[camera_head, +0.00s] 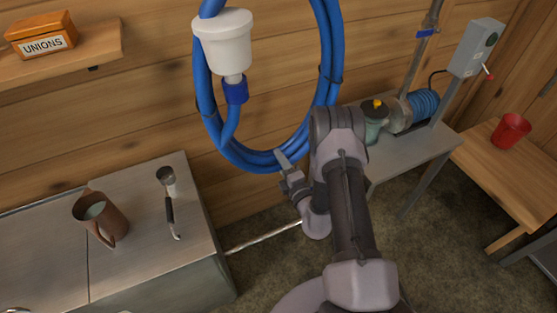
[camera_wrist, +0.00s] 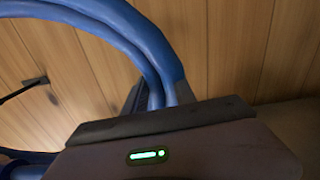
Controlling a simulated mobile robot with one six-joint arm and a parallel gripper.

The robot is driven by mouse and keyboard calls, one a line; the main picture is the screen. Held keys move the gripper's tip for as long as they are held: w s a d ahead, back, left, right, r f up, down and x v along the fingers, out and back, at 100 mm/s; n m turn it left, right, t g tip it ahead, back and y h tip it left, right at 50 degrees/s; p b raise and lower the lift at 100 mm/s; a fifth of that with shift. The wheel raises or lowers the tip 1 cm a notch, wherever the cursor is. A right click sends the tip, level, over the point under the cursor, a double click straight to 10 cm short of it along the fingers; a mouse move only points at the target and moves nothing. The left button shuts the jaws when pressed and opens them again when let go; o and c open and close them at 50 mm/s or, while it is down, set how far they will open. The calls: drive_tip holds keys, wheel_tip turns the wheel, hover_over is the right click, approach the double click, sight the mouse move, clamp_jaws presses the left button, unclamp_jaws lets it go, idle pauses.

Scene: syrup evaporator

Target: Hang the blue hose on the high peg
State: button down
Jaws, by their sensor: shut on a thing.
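The blue hose (camera_head: 334,50) is a large upright coil in front of the plank wall, and its top runs out of the head view. My gripper (camera_head: 283,163) is shut on the bottom of the coil, to the right of its lowest point. In the wrist view, the hose (camera_wrist: 133,38) runs down between the jaws (camera_wrist: 165,100). A white cup-shaped fitting (camera_head: 224,42) with a blue end hangs within the coil at its left. I cannot make out the high peg in either view.
A metal bench at left holds a brown jug (camera_head: 101,218) and a ladle-like tool (camera_head: 169,195). A shelf with an orange UNIONS box (camera_head: 41,36) is at upper left. A small table with a pump (camera_head: 398,115) and a wooden table with a red cup (camera_head: 510,131) stand right.

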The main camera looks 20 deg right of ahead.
drive_tip(key=shift+w, duration=0.1)
drive_tip(key=shift+r, duration=0.15)
wheel_tip(320, 180, up, 30)
drive_tip(key=p, duration=2.4)
drive_tip(key=shift+s, duration=0.35)
drive_tip(key=shift+d, duration=0.1)
drive_tip(key=r+p, duration=0.8)
drive_tip(key=r, duration=0.2)
drive_tip(key=r+p, duration=0.9)
drive_tip(key=r, duration=0.1)
drive_tip(key=r+p, duration=0.8)
drive_tip(key=r, duration=0.2)
drive_tip(key=shift+s+p, duration=0.4)
drive_tip(key=shift+f, duration=0.1)
